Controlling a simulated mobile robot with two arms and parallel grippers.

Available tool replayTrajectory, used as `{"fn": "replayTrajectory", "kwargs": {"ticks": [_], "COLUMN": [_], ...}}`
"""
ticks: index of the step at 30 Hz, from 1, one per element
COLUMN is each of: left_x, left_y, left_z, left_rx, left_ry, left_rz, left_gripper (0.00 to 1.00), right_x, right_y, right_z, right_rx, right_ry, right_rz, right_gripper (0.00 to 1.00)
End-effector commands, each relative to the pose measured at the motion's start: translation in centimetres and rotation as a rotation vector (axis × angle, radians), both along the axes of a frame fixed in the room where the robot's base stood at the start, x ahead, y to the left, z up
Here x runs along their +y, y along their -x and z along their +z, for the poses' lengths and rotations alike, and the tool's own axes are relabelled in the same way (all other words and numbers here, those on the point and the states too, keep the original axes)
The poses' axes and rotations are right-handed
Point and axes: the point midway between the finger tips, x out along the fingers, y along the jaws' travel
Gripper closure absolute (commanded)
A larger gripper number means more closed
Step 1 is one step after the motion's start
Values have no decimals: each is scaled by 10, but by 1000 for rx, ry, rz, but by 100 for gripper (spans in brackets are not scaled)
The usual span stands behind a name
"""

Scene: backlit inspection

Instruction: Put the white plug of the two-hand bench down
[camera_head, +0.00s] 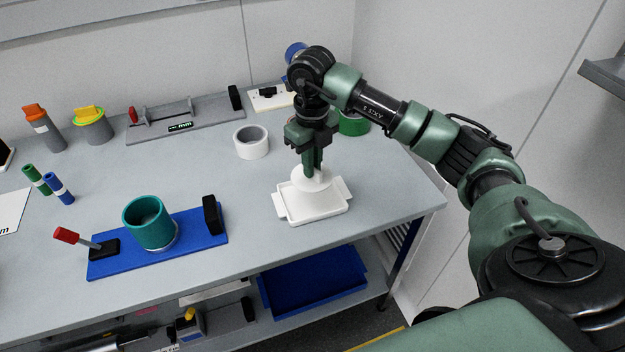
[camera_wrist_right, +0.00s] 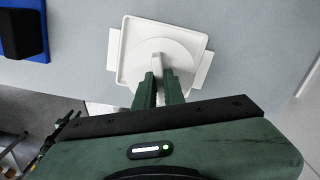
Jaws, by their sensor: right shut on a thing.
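The white plug (camera_head: 312,183), a round disc with an upright tab, is at the white tray (camera_head: 318,213) near the table's right front edge. My right gripper (camera_head: 312,170) points straight down and is shut on the plug's tab. In the right wrist view the tab (camera_wrist_right: 158,62) sits between the fingertips (camera_wrist_right: 158,85), with the disc over the tray (camera_wrist_right: 128,45). I cannot tell whether the disc touches the tray floor. The blue bench plate (camera_head: 110,262) carries a teal cup (camera_head: 150,225), a black block (camera_head: 212,215) and a red-handled lever (camera_head: 68,235). My left gripper is not in view.
A white tape roll (camera_head: 251,143) and a green roll (camera_head: 354,125) stand behind the tray. A grey fixture (camera_head: 185,118) lies along the back. Orange-topped (camera_head: 42,125) and yellow-topped (camera_head: 91,125) objects stand back left. Table between is clear.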

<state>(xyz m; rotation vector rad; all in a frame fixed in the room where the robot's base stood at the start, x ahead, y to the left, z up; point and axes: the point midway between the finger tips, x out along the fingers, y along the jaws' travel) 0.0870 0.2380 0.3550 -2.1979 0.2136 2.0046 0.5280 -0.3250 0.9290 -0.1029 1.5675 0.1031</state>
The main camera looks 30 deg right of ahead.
Motion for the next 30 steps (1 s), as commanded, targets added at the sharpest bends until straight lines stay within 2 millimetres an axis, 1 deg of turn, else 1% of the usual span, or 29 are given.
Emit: {"fn": "replayTrajectory", "kwargs": {"ticks": [1,3,8,12,15,26,27,28,29,30], "left_x": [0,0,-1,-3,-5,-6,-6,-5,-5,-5], "left_y": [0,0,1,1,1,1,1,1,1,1], "left_z": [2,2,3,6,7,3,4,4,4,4], "left_rx": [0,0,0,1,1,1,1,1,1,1], "left_ry": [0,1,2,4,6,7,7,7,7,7], "left_rz": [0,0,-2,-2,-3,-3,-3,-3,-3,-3], "left_gripper": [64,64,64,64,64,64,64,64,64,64], "right_x": [1,0,1,1,1,0,0,0,0,0], "right_y": [0,0,0,1,0,0,0,0,0,0], "right_z": [-6,-12,-23,-44,-56,-62,-61,-61,-61,-61], "right_rx": [1,1,1,4,2,-1,-1,-1,-1,-1], "right_ry": [-2,-1,-1,0,-1,0,-1,-1,-1,-1], "right_rz": [1,1,1,1,1,2,1,1,1,1], "right_gripper": [100,100,100,100,100,100,84,76,68,68]}}
